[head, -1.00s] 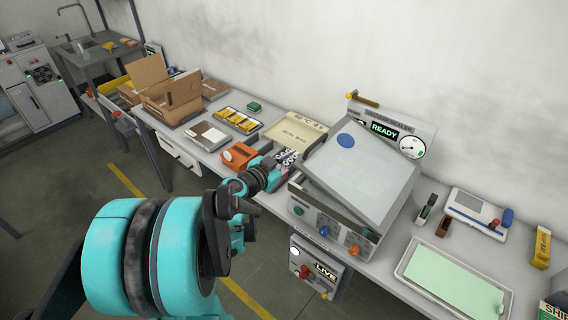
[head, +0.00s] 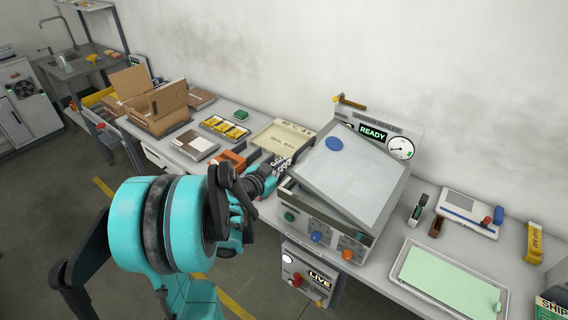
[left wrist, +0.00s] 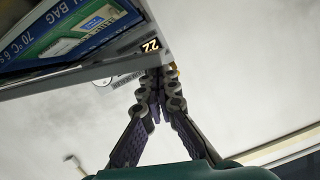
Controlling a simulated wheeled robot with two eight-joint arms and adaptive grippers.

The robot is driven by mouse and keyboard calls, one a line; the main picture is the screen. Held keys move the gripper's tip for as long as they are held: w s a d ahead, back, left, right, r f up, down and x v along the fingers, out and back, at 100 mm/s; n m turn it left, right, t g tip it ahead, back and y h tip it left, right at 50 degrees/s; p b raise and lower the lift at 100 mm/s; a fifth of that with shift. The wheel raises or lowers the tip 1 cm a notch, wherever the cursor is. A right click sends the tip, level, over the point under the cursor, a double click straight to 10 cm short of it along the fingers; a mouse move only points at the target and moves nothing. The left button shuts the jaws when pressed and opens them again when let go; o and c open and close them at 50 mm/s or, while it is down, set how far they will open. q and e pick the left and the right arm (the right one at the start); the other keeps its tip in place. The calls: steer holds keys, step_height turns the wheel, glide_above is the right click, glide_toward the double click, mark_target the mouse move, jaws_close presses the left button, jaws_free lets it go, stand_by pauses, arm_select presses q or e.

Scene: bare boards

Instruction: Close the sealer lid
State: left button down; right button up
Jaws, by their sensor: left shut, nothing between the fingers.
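The sealer (head: 318,220) is a grey box on the bench with coloured knobs on its front. Its pale lid (head: 350,178), with a blue disc (head: 333,144) on it, is raised and tilted, leaving a gap along the front and left. My left gripper (head: 284,162) is at the sealer's left side, beside the lid's left edge. In the left wrist view the same gripper (left wrist: 158,78) is shut and empty, its tips close to a grey edge (left wrist: 100,68); contact cannot be told. A blue and green labelled bag (left wrist: 80,25) shows beyond that edge. My right gripper is out of view.
A READY display panel (head: 374,133) stands behind the sealer. An orange block (head: 232,160) and a beige tray (head: 283,137) lie left of it. A green-lined tray (head: 448,280) and a white device (head: 470,213) lie right. A LIVE box (head: 306,272) hangs below the front edge.

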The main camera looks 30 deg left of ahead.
mark_target(280, 188)
arm_select(q)
steer(key=shift+n+h, duration=0.3)
steer(key=shift+n, duration=0.2)
steer(key=f+b, duration=0.2)
steer(key=f, duration=0.1)
steer(key=a+f+b, duration=0.1)
steer(key=f+b, duration=0.2)
steer(key=a+f+b, duration=0.1)
steer(key=f+b, duration=0.2)
steer(key=shift+f, duration=0.3)
steer(key=shift+f+b, duration=0.2)
steer(key=shift+b, duration=0.2)
steer(key=shift+s+d, duration=0.1)
steer(key=shift+d, duration=0.05)
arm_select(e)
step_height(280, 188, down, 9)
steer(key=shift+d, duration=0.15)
arm_select(q)
steer(key=shift+r, duration=0.1)
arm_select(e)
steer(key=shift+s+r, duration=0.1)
